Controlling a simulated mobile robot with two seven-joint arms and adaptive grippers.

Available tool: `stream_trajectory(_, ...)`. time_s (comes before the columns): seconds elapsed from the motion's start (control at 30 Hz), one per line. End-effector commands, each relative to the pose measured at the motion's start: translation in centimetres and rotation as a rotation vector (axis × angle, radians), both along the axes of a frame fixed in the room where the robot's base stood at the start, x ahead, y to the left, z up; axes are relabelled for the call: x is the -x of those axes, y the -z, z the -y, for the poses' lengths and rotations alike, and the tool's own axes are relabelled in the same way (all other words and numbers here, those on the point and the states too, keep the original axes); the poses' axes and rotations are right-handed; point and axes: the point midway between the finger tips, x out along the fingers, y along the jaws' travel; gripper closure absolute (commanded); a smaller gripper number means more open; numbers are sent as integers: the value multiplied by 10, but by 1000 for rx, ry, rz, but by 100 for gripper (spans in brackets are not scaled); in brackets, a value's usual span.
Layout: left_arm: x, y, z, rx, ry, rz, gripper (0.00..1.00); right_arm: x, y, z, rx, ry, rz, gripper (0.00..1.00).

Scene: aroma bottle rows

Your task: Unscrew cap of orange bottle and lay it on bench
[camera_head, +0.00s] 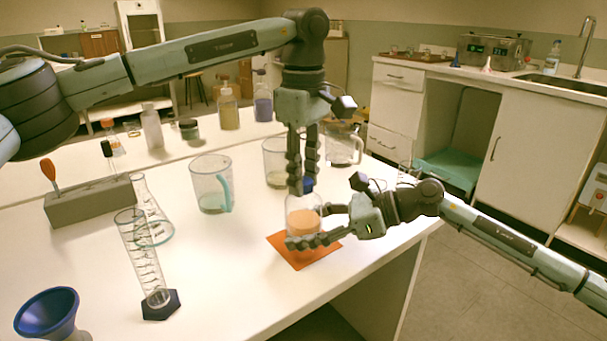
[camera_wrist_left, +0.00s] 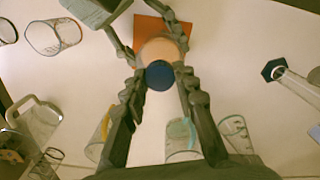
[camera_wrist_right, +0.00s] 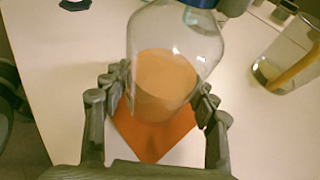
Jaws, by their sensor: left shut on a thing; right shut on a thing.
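The orange bottle (camera_head: 304,224) is a clear bottle with orange contents, standing upright on an orange mat (camera_head: 288,252) near the bench's right edge. My right gripper (camera_head: 315,226) is shut on its body from the right; the bottle fills the right wrist view (camera_wrist_right: 165,85) between the fingers. My left gripper (camera_head: 301,187) points down from above and is shut on the blue cap (camera_wrist_left: 160,75), which is over the bottle's top. In the head view the cap (camera_head: 308,184) is partly hidden by the fingers. I cannot tell whether the cap is still threaded on.
Beakers (camera_head: 211,184) stand left of and behind the bottle. A graduated cylinder (camera_head: 143,262), a blue funnel (camera_head: 47,314) and a grey rack (camera_head: 91,201) are on the left. The white bench (camera_head: 225,262) is bare between cylinder and mat.

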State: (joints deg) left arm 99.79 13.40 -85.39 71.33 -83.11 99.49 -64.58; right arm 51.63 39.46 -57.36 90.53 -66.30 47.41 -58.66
Motion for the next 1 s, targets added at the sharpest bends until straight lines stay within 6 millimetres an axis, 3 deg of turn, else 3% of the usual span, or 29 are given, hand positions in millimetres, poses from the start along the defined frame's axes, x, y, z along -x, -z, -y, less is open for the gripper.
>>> stream_trajectory(1.0,0,-2,0,1,-2576,1,100,0,0,0,1,1,-1,100)
